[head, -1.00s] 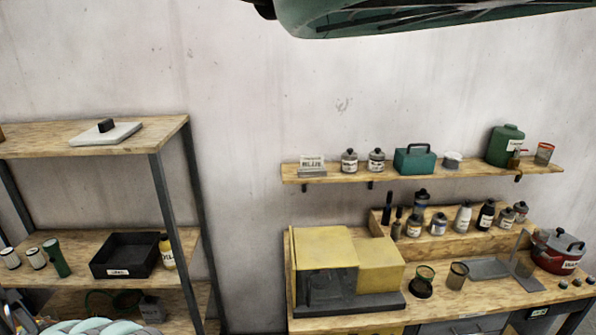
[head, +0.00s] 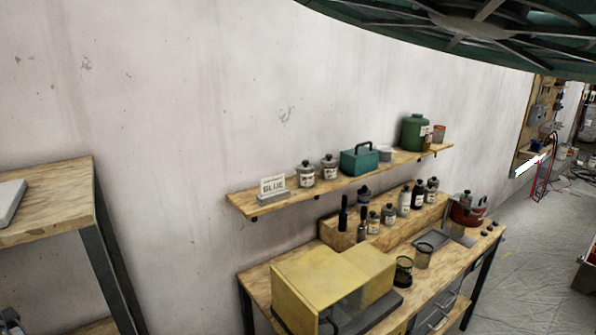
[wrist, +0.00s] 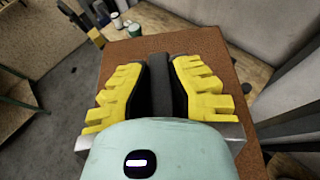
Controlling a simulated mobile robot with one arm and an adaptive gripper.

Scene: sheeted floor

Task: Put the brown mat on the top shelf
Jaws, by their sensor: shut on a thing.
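The brown mat (wrist: 190,42) is a flat, speckled brown slab with a dark upright grip (wrist: 161,85) on it, seen in the wrist view. My gripper (wrist: 163,72) has yellow, stepped fingers shut on that grip from both sides. The fingers and the pale green wrist housing hide much of the mat. The head view does not show the mat. The rack's top shelf (head: 65,195) is a wooden board at the left edge of the head view, with part of a white slab (head: 9,198) on it and bare wood to its right.
A wall shelf (head: 235,203) holds a sign, jars, a teal box and a green canister. Below it stands a workbench (head: 255,285) with a yellow machine (head: 310,290) and bottles. Open floor (head: 520,255) lies at the right. Several small containers (wrist: 118,22) show in the wrist view.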

